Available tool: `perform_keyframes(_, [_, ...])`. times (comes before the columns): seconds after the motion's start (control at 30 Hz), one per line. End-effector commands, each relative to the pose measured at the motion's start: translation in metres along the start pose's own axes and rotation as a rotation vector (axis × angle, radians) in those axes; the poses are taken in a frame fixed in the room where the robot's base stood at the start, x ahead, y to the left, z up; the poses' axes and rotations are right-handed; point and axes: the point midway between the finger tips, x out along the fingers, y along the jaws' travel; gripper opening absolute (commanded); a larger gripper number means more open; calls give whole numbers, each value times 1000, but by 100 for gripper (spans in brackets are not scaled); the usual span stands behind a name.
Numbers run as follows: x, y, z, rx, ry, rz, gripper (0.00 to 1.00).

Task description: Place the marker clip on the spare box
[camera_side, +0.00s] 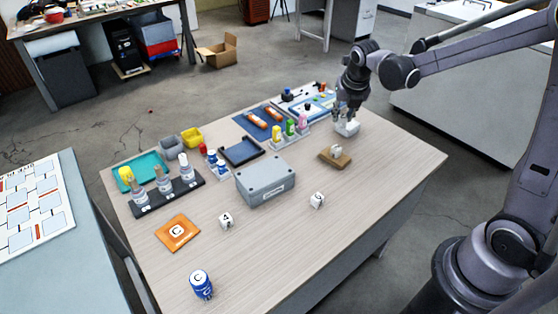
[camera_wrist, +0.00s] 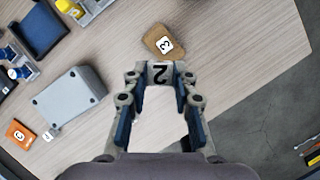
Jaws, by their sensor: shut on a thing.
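My gripper (camera_side: 346,115) is at the back right of the table, pointing down. In the wrist view my gripper (camera_wrist: 160,88) is shut on a white piece with a black 2 (camera_wrist: 160,73), which I take as the marker clip. In the side view this white marker clip (camera_side: 347,128) shows under the fingers; I cannot tell whether it touches the table. The grey lidded box (camera_side: 265,184), which I take as the spare box, stands mid-table, left of and nearer than my gripper. The box also shows at the left of the wrist view (camera_wrist: 68,98). Its lid is bare.
A bottle rack (camera_side: 290,138) stands behind. The table's right side is clear.

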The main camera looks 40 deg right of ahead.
Motion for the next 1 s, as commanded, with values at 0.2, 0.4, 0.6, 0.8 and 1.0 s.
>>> perform_keyframes(0.2, [-22, 63, -23, -177, -3, 72, 10])
perform_keyframes(0.4, [-28, 86, -33, -236, -4, 96, 10])
perform_keyframes(0.6, [-14, 119, -48, -242, -5, 100, 10])
perform_keyframes(0.8, [5, 157, -66, -240, -4, 98, 10])
perform_keyframes(1.0, [20, 187, -79, -238, -5, 98, 10])
